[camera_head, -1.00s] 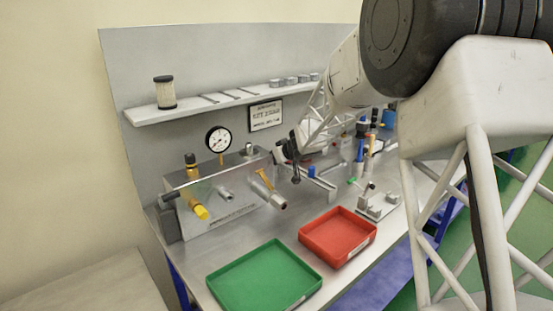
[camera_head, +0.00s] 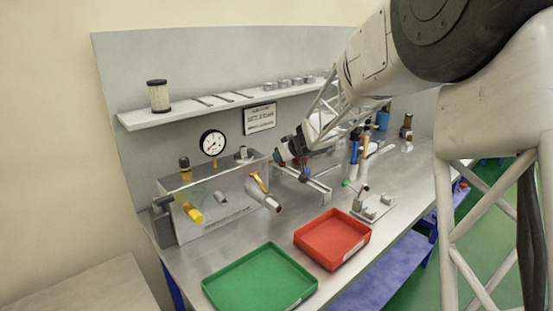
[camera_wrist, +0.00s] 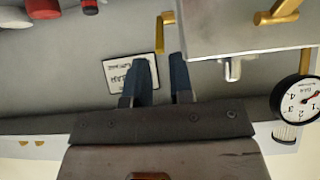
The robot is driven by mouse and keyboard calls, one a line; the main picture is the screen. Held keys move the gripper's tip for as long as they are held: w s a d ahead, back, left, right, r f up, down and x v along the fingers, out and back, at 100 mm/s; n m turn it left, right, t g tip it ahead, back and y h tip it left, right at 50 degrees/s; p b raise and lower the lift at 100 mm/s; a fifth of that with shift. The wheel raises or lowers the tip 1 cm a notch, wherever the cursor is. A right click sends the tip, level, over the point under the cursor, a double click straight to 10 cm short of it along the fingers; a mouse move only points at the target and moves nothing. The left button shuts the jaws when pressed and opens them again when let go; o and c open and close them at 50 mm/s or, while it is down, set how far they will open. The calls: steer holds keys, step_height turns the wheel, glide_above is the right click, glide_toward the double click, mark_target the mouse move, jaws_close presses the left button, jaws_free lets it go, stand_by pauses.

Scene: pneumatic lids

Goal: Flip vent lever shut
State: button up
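A silver valve box (camera_head: 217,205) stands at the left of the bench. A thin yellow lever (camera_head: 259,183) stands tilted on the pipe at its right end; I take it as the vent lever, though no label is readable. A yellow bar, likely this lever (camera_wrist: 159,32), shows in the wrist view just beyond the fingers. My gripper (camera_head: 280,158) hangs right of the box, apart from the lever in the wrist view. Its two blue-dark fingers (camera_wrist: 161,78) are apart with nothing between them.
A rail fixture (camera_head: 312,184) lies close to my gripper. A green tray (camera_head: 213,281) and a red tray (camera_head: 333,261) lie in front. A shelf (camera_head: 150,119) runs above.

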steer(key=shift+s+d+r, duration=0.2)
steer(key=shift+s+r, duration=0.05)
steer(key=shift+r, duration=0.05)
jaws_close()
steer(key=s+d+f+m+t+y, duration=0.3)
steer(key=s+d+f+m, duration=0.1)
steer(key=m, duration=1.4)
steer(key=s+d+f+m+t+y, duration=0.3)
steer(key=s+d+f+m, duration=0.1)
steer(key=m, duration=1.4)
steer(key=shift+s+f, duration=0.15)
steer(key=shift+f, duration=0.5)
